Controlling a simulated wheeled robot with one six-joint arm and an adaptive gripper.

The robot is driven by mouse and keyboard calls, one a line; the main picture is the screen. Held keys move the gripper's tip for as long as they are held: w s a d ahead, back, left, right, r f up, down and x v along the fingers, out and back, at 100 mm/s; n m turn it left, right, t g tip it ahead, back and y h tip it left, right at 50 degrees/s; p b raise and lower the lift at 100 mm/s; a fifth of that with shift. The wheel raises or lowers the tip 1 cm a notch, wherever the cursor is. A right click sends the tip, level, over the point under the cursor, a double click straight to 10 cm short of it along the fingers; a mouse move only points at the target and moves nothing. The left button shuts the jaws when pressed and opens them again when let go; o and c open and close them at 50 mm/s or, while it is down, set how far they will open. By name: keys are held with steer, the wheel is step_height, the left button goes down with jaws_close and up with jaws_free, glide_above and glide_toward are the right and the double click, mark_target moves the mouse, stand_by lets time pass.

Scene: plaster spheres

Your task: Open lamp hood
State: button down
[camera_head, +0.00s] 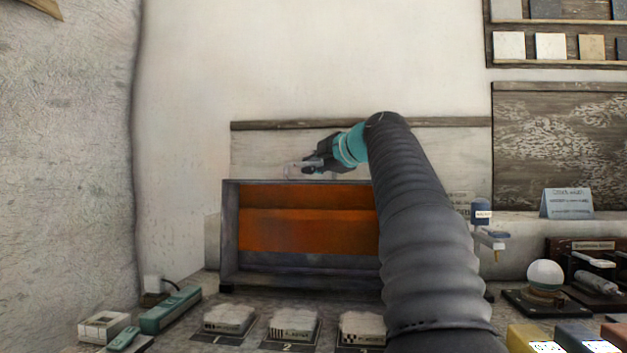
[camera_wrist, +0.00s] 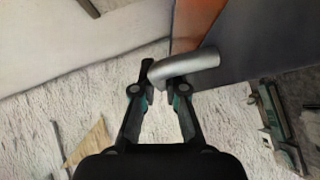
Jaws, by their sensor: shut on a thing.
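The lamp hood (camera_head: 230,235) is a dark grey rectangular box with an orange panel (camera_head: 300,230) across its front, standing on the bench against the wall. In the wrist view its grey side (camera_wrist: 250,45) and an orange strip (camera_wrist: 193,22) show at the upper right. A curved silver handle (camera_wrist: 198,62) sticks out from it. My gripper (camera_wrist: 161,82) is shut on the handle's bent end. In the head view my gripper (camera_head: 305,167) is just above the hood's top edge; the handle is hard to make out there. My arm hides the hood's right part.
Several numbered plaster blocks (camera_head: 293,326) lie along the bench front. A teal device (camera_head: 170,310) with a cable is at the left. A white sphere (camera_head: 545,274) on a dark stand and a blue sign (camera_head: 567,203) are at the right.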

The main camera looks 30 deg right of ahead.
steer(key=s+a+b, duration=0.1)
steer(key=s+b, duration=0.1)
steer(key=b, duration=0.1)
steer(key=shift+s+a+r+n+t, duration=0.1)
steer(key=shift+s+a+n+t, duration=0.1)
steer(key=shift+a+n+t, duration=0.2)
steer(key=shift+d, duration=0.1)
steer(key=c, duration=1.5)
jaws_free()
steer(key=v, duration=1.2)
